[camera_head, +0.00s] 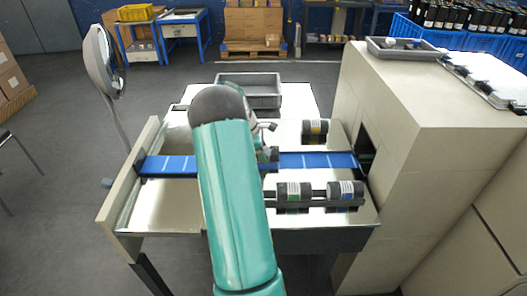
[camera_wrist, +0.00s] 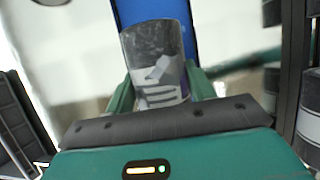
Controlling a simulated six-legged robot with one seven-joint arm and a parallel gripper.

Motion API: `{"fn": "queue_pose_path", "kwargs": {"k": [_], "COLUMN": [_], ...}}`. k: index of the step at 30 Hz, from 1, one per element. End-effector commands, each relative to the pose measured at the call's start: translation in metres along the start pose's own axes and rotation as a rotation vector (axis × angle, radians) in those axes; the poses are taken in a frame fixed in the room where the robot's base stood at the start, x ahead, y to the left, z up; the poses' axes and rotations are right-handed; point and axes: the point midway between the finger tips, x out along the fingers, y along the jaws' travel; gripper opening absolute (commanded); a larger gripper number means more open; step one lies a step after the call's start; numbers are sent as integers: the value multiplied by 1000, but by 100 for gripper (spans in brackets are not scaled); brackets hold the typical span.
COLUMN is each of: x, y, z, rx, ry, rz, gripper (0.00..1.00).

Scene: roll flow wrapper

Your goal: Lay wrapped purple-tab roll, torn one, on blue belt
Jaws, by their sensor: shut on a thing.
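My gripper (camera_wrist: 160,90) is shut on a dark grey roll (camera_wrist: 152,50), with one teal finger on each side of it. The blue belt (camera_wrist: 190,14) shows behind the roll in the wrist view. Whether the roll touches the belt cannot be told. In the head view the belt (camera_head: 318,160) runs left to right across the pale table, and my teal arm hides its middle and most of the gripper.
A yellow-marked roll (camera_head: 315,131) stands behind the belt. Two more rolls, one green-marked (camera_head: 293,192) and one blue-marked (camera_head: 346,190), sit on a dark rack in front of it. A grey bin (camera_head: 262,100) is at the back. A beige machine housing (camera_head: 400,140) rises at right.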

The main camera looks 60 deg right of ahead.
Motion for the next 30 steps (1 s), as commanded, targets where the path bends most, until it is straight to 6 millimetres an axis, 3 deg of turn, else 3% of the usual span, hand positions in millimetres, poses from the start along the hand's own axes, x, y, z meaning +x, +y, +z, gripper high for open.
{"fn": "queue_pose_path", "kwargs": {"k": [29, 30], "x": [13, 12], "y": [-1, -1], "z": [-5, -5], "rx": [0, 0], "ry": [0, 0], "rz": [0, 1], "gripper": [21, 62]}}
